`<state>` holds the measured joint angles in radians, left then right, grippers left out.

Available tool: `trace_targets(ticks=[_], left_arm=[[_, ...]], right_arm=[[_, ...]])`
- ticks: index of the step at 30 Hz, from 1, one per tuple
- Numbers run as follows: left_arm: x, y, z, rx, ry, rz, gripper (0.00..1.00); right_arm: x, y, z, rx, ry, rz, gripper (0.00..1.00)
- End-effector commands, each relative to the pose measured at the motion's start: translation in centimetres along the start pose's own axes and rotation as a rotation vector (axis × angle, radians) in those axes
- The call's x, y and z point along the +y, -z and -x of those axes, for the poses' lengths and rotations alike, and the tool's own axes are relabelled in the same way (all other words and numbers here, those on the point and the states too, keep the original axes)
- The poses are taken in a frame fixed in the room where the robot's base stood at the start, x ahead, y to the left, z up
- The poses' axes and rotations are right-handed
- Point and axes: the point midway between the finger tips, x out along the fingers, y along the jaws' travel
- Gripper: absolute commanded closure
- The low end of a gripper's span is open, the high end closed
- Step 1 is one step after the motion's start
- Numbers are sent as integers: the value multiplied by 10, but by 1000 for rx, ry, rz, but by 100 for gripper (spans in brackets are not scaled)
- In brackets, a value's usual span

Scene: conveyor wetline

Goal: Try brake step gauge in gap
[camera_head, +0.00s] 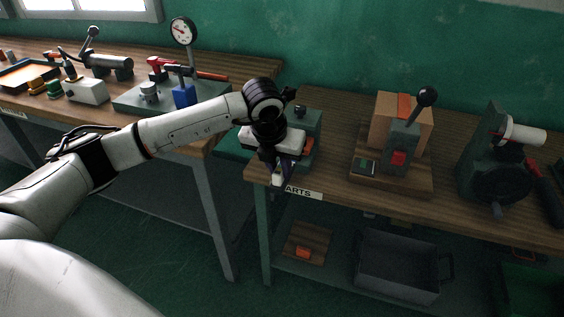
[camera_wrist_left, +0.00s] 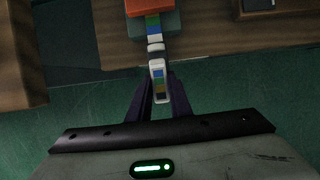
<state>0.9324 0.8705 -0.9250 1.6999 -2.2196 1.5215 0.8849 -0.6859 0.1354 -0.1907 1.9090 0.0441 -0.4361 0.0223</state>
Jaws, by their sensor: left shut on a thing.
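My left gripper (camera_head: 279,172) is at the front edge of the right bench, beside the "ARTS" label. In the left wrist view its fingers (camera_wrist_left: 159,98) are closed on a small white gauge with blue, green and brown bands (camera_wrist_left: 158,75). Beyond its tip, a white piece and a strip of coloured bands (camera_wrist_left: 153,26) run towards an orange block (camera_wrist_left: 150,6) on a dark green base (camera_wrist_left: 172,24). I cannot tell whether gauge and strip touch. In the head view my wrist partly hides the green fixture (camera_head: 307,118) with its orange part (camera_head: 308,147). No gap is clearly visible.
A lever press (camera_head: 402,140) stands right of the fixture, with a handwheel machine (camera_head: 500,180) farther right. The left bench holds a dial gauge stand (camera_head: 183,32) and other tools. A grey bin (camera_head: 398,268) sits on the lower shelf. The bench between fixture and press is clear.

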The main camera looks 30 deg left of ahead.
Motion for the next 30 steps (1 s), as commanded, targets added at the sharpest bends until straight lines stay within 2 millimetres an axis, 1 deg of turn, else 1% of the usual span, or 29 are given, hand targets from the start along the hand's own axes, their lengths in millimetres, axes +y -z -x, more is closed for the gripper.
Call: trace_targets(ticks=[30], left_arm=[[1,57,20,0,-1,0,100]], right_arm=[[0,1,1,0,0,0,69]])
